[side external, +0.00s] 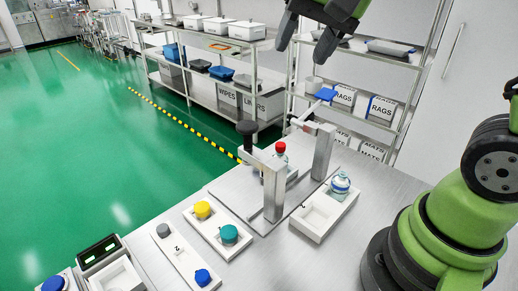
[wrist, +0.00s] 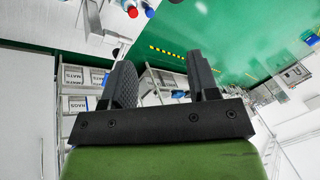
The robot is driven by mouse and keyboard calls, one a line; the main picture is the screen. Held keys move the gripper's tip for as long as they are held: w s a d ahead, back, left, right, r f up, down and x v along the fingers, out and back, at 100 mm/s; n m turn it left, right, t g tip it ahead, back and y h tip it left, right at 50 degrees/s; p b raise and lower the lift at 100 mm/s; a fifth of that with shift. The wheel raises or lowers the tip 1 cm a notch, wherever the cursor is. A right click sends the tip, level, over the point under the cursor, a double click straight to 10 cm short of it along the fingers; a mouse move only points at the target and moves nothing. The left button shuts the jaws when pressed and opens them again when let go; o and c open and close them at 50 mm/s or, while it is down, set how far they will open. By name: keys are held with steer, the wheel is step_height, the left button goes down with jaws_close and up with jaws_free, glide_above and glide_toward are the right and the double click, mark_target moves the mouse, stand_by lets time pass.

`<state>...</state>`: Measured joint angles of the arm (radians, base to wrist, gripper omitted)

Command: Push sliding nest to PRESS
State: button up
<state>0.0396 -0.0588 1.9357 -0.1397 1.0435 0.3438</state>
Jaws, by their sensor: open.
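On the steel table, a red-capped bottle (side external: 280,158) stands upright between two metal post frames, the nearer one (side external: 273,190) with a black knob on top and the farther one (side external: 322,150) with a blue top piece. A pale nest block (side external: 292,173) shows partly beside the bottle; the nearer post hides much of it. I cannot tell its exact stop position or read a PRESS label. My gripper (side external: 304,40) is open and empty, high above and behind the frames, touching nothing. Its spread fingers also show in the wrist view (wrist: 158,62).
Another tray (side external: 218,230) holds yellow (side external: 202,209) and teal (side external: 228,234) caps. A panel (side external: 180,258) with grey and blue knobs and a green-lit display (side external: 98,251) stand front left. Shelves stand behind.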

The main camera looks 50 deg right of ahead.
steer(key=w+d+f+m+g, duration=0.2)
steer(key=w+f+m, duration=0.1)
steer(key=w+f, duration=0.5)
steer(key=w+d+f+m, duration=0.1)
steer(key=w+f, duration=0.1)
steer(key=f, duration=0.5)
steer(key=w+d+f+m+g, duration=0.1)
steer(key=w+f, duration=0.1)
steer(key=f, duration=0.4)
steer(key=w+f+m+g+h, duration=0.1)
steer(key=w+f, duration=0.1)
steer(key=f, duration=0.5)
steer(key=shift+w+d+f+m, duration=0.2)
steer(key=shift+d+f+m, duration=0.1)
steer(key=shift+d, duration=0.1)
jaws_close()
steer(key=a, duration=1)
steer(key=shift+a, duration=0.35)
